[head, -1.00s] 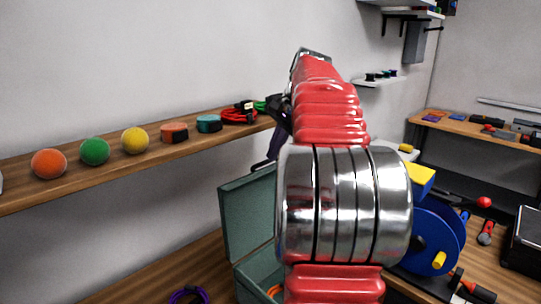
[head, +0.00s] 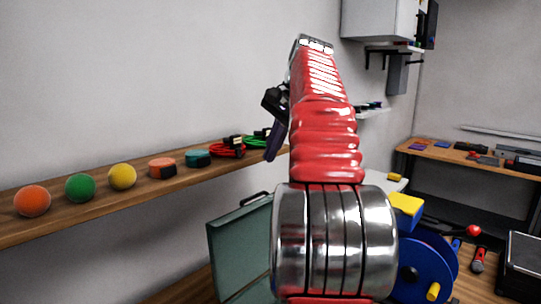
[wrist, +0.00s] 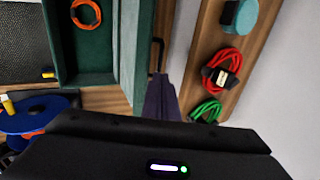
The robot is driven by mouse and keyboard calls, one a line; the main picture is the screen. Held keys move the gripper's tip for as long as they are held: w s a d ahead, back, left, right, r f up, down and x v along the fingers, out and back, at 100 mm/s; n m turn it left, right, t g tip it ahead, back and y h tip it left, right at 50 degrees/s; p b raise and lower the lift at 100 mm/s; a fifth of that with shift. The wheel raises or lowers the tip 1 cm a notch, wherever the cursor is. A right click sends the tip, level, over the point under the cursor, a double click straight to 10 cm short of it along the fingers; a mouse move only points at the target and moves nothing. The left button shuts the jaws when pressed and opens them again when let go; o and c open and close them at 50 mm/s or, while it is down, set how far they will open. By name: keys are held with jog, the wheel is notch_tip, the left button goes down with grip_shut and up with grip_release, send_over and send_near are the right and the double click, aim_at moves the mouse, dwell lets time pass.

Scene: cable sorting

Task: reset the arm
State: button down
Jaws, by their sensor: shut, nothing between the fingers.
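My red and silver arm rises through the middle of the head view. My gripper (head: 271,152) shows as a dark body and purple fingers left of the upper arm, pointing down near the far end of the wooden shelf. In the wrist view my gripper (wrist: 161,82) shows its purple fingers together, with nothing held. They appear between the green toolbox (wrist: 129,40) and the shelf (wrist: 208,40); the exact height cannot be told. The arm hides part of the bench and wall.
The shelf holds orange (head: 32,201), green (head: 80,188) and yellow (head: 122,177) balls, tape-like pieces, a red cable (head: 228,150) and a green cable (head: 256,142). The open toolbox (head: 240,245) is below; an orange cable (wrist: 86,13) lies in it. A blue reel (head: 420,270) stands right.

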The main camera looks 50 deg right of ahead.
jog(key=shift+a, duration=0.15)
dwell(0.3)
jog(key=a+f+n, duration=0.4)
jog(key=a, duration=0.8)
jog(key=a+f+n, duration=0.5)
jog(key=a, duration=0.8)
jog(key=s+a+f+n, duration=0.4)
jog(key=s+a+f, duration=0.2)
jog(key=a+f, duration=0.1)
jog(key=s+a+f+n, duration=0.5)
jog(key=a+f, duration=0.3)
jog(key=f, duration=0.2)
jog(key=shift+s+f+n, duration=0.25)
jog(key=shift+s+n, duration=0.05)
jog(key=shift+s, duration=0.45)
jog(key=shift+a, duration=0.1)
jog(key=shift+s, duration=0.1)
